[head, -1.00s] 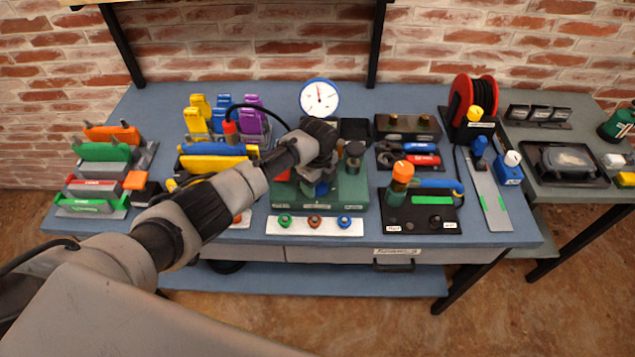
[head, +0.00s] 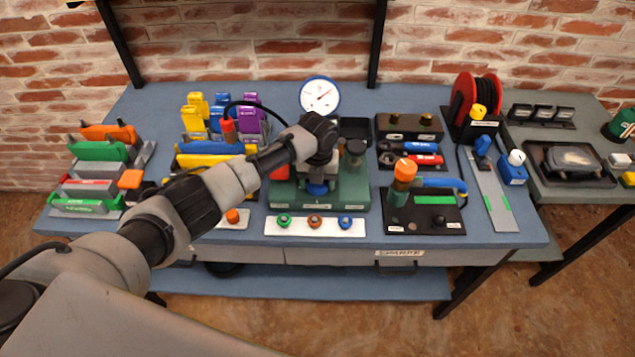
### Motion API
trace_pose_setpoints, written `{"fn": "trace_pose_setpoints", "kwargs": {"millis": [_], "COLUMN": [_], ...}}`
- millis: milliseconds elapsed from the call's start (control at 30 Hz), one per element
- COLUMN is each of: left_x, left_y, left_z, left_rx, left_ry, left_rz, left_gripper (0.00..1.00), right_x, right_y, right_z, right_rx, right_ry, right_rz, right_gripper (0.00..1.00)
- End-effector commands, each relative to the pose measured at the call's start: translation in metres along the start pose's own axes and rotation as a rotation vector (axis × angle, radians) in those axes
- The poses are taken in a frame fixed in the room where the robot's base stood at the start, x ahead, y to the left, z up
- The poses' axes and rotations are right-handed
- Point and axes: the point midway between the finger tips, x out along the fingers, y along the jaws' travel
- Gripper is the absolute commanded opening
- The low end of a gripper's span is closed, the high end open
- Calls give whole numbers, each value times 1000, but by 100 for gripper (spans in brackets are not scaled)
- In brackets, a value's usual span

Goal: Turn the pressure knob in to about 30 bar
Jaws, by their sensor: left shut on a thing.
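The green pump unit (head: 350,191) stands at the middle of the blue bench. A round white pressure gauge (head: 319,95) with a blue rim rises behind it, and its red needle points to the upper right; its numbers are too small to read. My left gripper (head: 318,172) reaches down over the unit, shut on a knob whose blue lower edge (head: 317,189) shows beneath it. The wrist and fingers hide most of the knob. My right gripper is out of view.
A white strip (head: 300,226) with green, orange and blue fittings lies in front of the unit. An orange-topped tool (head: 404,172) stands upright on a black board to the right. Coloured holders (head: 221,120) stand behind my left arm. A red cable reel (head: 473,99) is at the back right.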

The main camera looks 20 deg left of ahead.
Motion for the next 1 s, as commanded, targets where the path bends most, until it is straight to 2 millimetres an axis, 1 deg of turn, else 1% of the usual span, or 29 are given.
{"fn": "trace_pose_setpoints", "kwargs": {"millis": [200,400,967,1000], "left_x": [-1,-1,-2,-2], "left_y": [0,0,0,0], "left_z": [1,1,1,1], "left_rx": [128,195,223,223], "left_ry": [-4,-4,-3,-3], "left_rz": [-1,-1,-2,-2], "left_gripper": [38,38,38,64], "right_x": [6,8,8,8], "right_y": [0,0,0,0], "right_z": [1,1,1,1], "right_rx": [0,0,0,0], "right_ry": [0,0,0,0], "right_rz": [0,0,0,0], "right_gripper": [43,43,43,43]}}
